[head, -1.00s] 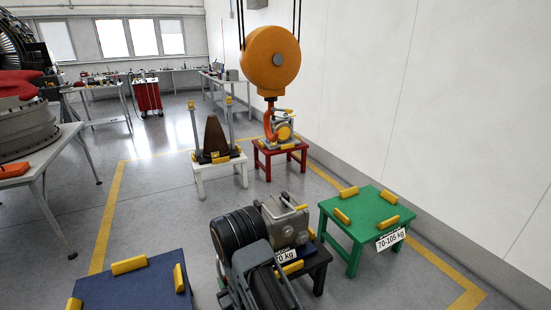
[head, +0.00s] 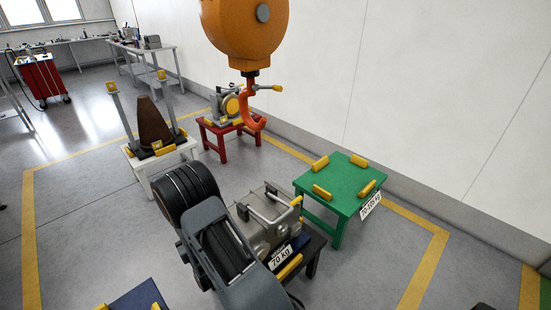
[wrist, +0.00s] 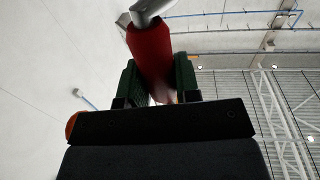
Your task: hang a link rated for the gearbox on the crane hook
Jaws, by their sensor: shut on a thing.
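The crane hook (head: 254,112) is orange and hangs empty under a large orange block (head: 243,25) at the top of the head view. In the wrist view my gripper (wrist: 158,85) is shut on a red link (wrist: 151,55) with a bright metal end pointing up. The link's lower part is hidden between the green finger pads. The head view shows my arm, but not the jaws or the link. A grey metal housing with a handle (head: 264,226) sits on a dark stand labelled "70 kg" (head: 280,257). I cannot tell whether it is the gearbox.
A green stand (head: 340,183) labelled "70-105 kg" is bare between its yellow blocks. A red stand (head: 213,134) carries another grey and yellow unit. A white stand (head: 163,162) holds a brown cone between posts. A blue stand (head: 139,300) is at bottom left. The wall is at right.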

